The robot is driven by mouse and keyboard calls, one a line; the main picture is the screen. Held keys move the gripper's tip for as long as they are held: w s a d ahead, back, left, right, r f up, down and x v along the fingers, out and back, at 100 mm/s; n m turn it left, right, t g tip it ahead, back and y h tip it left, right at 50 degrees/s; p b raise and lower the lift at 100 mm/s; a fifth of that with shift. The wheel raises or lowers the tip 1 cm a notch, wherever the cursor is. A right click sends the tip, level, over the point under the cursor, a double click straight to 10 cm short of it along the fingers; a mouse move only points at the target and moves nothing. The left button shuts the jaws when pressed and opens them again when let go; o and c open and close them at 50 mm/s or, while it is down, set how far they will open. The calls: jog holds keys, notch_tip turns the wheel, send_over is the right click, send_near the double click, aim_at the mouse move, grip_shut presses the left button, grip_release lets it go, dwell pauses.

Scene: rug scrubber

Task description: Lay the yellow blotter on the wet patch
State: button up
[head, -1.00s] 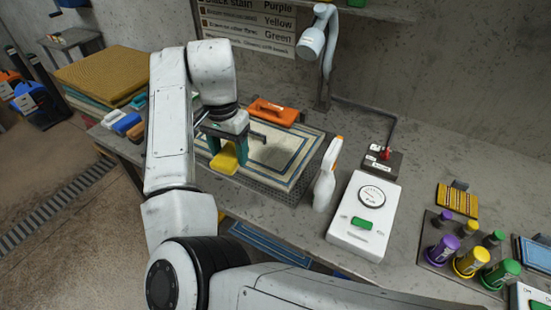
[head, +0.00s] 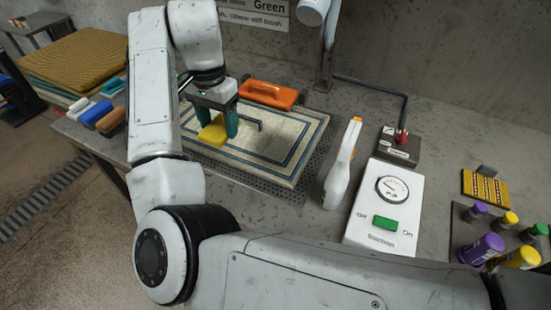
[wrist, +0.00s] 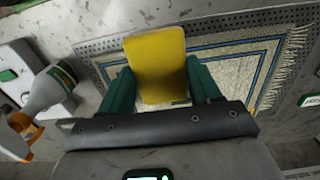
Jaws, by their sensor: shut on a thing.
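My gripper (head: 216,119) is shut on the yellow blotter (head: 212,133), a small flat pad. In the head view they are over the left part of the cream rug (head: 285,150), which has blue border lines. In the wrist view the blotter (wrist: 156,58) sits between the two teal fingers and covers part of the rug (wrist: 230,72). I cannot tell whether the blotter touches the rug.
An orange-handled brush (head: 268,93) lies at the rug's back edge. A thin dark bent rod (head: 250,121) is beside my gripper. A white spray bottle (head: 341,165) and a white switch box with a dial (head: 385,205) stand to the right. Stacked mats (head: 75,62) are at far left.

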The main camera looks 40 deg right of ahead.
jog(key=shift+d+f, duration=0.3)
jog(key=shift+f, duration=0.2)
jog(key=p, duration=0.2)
send_near(277, 156)
jog(key=w+a+r, duration=0.2)
jog(key=a+r, duration=0.1)
jog(key=a, duration=0.2)
jog(key=d+f, duration=0.1)
jog(key=s+d+f, duration=0.1)
jog(key=d+f, duration=0.1)
jog(key=shift+s+d+f, duration=0.1)
jog(key=shift+s+f, duration=0.05)
jog(key=shift+f, duration=0.15)
jog(key=shift+s+d+f+p, duration=0.1)
jog(key=shift+d+f+p, duration=0.25)
jog(key=shift+f, duration=0.1)
jog(key=shift+s+d+f, duration=0.3)
jog(key=shift+d+f, duration=0.45)
jog(key=shift+f, duration=0.2)
jog(key=shift+w+a+f+p, duration=0.1)
jog(key=shift+f+p, duration=0.4)
jog(key=shift+f, duration=0.95)
jog(key=shift+f, duration=0.1)
jog(key=o, duration=1)
